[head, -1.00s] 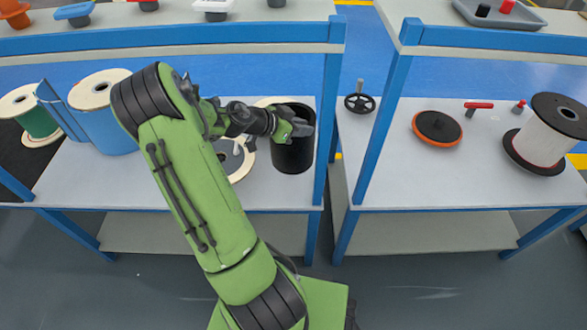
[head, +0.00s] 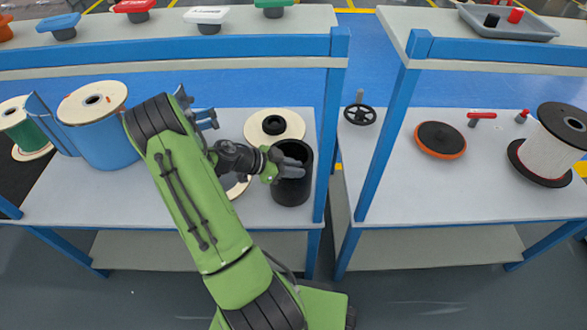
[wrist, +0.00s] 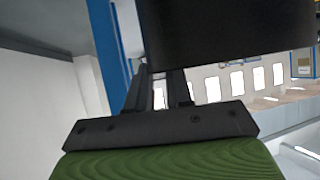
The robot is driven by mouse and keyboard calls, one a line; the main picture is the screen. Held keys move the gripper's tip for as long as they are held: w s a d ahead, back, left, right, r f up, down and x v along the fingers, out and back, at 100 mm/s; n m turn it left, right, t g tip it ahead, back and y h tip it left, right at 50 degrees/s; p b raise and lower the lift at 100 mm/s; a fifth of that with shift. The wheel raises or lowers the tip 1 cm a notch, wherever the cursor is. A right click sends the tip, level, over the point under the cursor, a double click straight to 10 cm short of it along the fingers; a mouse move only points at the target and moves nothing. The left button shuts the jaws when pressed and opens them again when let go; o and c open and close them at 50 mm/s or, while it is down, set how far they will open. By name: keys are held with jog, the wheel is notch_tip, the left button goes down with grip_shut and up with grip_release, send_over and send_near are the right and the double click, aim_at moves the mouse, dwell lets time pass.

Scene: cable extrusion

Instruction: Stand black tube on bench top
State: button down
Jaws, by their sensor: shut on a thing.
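The black tube (head: 296,188) is upright at the right end of the left bench top (head: 240,120), close to the blue post. My gripper (head: 291,169) is at its upper left side, shut on the tube's wall. In the wrist view the dark tube (wrist: 225,35) fills the upper part, above and between my gripper's fingers (wrist: 160,90). Whether the tube's base touches the bench or is slightly above it, I cannot tell.
Behind the tube lies a cream spool (head: 262,120) with a black hub. A blue spool (head: 105,140) stands at the left. A blue post (head: 332,110) is just right of the tube. The right bench holds a handwheel (head: 360,115), an orange-rimmed disc (head: 440,138) and a white reel (head: 548,150).

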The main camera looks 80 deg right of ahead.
jog(key=shift+f, duration=0.15)
jog(key=c, duration=1)
grip_release()
jog(key=shift+r, duration=0.2)
jog(key=w+a+r+n+t+p, duration=0.1)
jog(key=w+a+r+n+t, duration=0.25)
jog(key=w+a+r, duration=0.35)
jog(key=w+a+r+n+t+p, duration=0.2)
jog(key=w+a+r+n, duration=0.3)
jog(key=w, duration=0.5)
jog(key=a+r+n+t+y, duration=0.2)
jog(key=a+r+n+t, duration=0.25)
jog(key=a+n, duration=0.4)
jog(key=a+r+n+t+y, duration=0.25)
jog(key=a+r+n, duration=0.25)
jog(key=a, duration=0.6)
jog(key=s+a+n+t, duration=0.1)
jog(key=a+n, duration=0.1)
jog(key=a, duration=0.1)
jog(key=s+a+r+n+t+y, duration=0.1)
jog(key=s+a+n, duration=0.1)
jog(key=a+n, duration=0.1)
jog(key=s+a+r+n+t, duration=0.1)
jog(key=a+n, duration=0.2)
jog(key=shift+s+r, duration=0.2)
jog(key=shift+s, duration=0.1)
